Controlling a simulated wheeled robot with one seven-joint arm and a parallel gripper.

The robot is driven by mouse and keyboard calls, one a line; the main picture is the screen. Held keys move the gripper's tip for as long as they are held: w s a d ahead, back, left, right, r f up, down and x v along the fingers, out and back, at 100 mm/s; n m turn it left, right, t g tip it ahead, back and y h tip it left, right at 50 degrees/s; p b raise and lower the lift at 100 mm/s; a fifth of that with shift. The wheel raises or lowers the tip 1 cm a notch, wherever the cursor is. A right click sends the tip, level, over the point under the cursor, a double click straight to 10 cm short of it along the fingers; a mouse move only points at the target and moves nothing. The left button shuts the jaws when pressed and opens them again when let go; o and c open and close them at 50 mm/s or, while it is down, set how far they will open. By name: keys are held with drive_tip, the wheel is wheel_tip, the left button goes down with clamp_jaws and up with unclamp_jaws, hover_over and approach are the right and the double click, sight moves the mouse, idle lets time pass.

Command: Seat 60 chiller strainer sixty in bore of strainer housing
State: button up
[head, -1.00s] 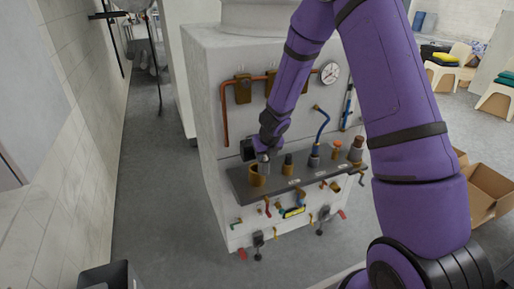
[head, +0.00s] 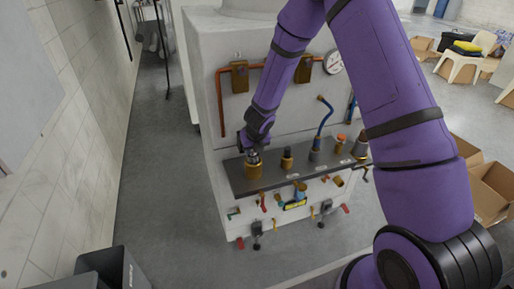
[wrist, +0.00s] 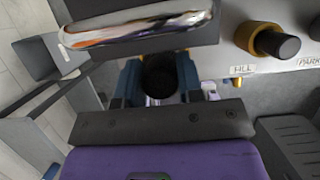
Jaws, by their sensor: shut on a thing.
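My gripper (head: 248,146) is shut on a small grey cylindrical part, which looks like the strainer (head: 253,157). It is upright at the mouth of a brass cup, which looks like the strainer housing (head: 254,173), at the left end of the dark shelf. The strainer's lower end meets or overlaps the housing's rim; I cannot tell how deep it sits. In the wrist view, a dark round shape (wrist: 158,76) shows between the blue fingers of my gripper (wrist: 160,82). The bore itself is hidden.
The dark shelf (head: 270,185) carries a black-topped brass fitting (head: 287,159) close to the right, then a blue hose (head: 325,117) and an orange-capped fitting (head: 341,140). Copper pipe (head: 221,105) runs above. Valves and clamps hang below. Cardboard boxes (head: 492,190) stand at right.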

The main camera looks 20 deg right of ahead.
drive_tip(key=shift+d+f, duration=0.1)
drive_tip(key=shift+f, duration=0.5)
drive_tip(key=o, duration=1.1)
